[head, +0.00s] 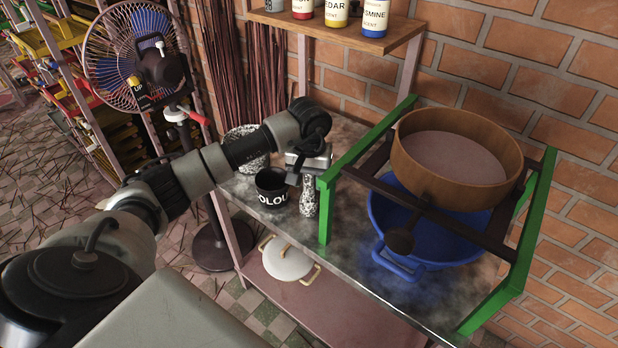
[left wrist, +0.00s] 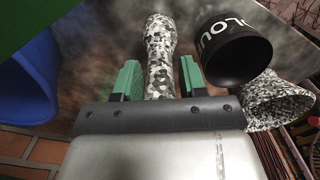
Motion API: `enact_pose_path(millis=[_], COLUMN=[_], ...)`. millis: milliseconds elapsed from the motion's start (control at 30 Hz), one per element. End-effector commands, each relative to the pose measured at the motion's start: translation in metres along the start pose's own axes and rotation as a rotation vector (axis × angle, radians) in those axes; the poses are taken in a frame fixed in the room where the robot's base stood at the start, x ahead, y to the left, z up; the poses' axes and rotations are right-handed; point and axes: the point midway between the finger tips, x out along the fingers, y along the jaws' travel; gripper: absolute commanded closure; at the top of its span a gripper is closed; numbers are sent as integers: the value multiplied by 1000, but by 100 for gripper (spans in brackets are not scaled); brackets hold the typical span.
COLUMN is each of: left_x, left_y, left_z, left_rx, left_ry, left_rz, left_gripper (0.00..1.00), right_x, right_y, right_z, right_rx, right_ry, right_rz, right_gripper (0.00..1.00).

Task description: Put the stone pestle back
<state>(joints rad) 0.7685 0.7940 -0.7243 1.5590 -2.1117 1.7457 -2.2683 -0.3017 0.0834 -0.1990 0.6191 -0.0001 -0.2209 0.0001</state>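The stone pestle (head: 309,196), speckled black and white, appears to stand upright on the grey stone tabletop (head: 350,249), right of the black cup. In the left wrist view the pestle (left wrist: 159,50) lies between the green-padded fingers of my left gripper (left wrist: 158,80). A narrow gap shows on each side, so the gripper looks open around it. In the head view my left gripper (head: 305,172) is at the pestle's upper end and hides its top. A speckled stone mortar (head: 243,133) stands behind the cup; it also shows in the left wrist view (left wrist: 280,98). My right gripper is not visible.
The black cup (head: 272,190) is close beside the pestle. A green frame (head: 327,215) stands just right of it, holding a wooden sieve (head: 407,165) over a blue basin (head: 440,250). A bottle shelf (head: 335,35) hangs behind. A fan (head: 135,60) stands left.

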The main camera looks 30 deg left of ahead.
Motion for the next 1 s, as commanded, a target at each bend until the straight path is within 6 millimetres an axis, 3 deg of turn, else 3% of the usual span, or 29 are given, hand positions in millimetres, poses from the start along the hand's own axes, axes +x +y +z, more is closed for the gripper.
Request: enact_pose_path(millis=[100,467,1000], left_x=[0,-7,-109], left_y=[0,0,0], left_z=[0,0,-1], left_rx=[0,0,-1], left_ry=[0,2,3], left_rz=[0,1,1], left_gripper=[45,45,45], right_x=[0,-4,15], right_y=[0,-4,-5], right_z=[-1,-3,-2], right_rx=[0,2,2], right_ry=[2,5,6], right_rz=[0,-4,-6], right_gripper=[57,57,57])
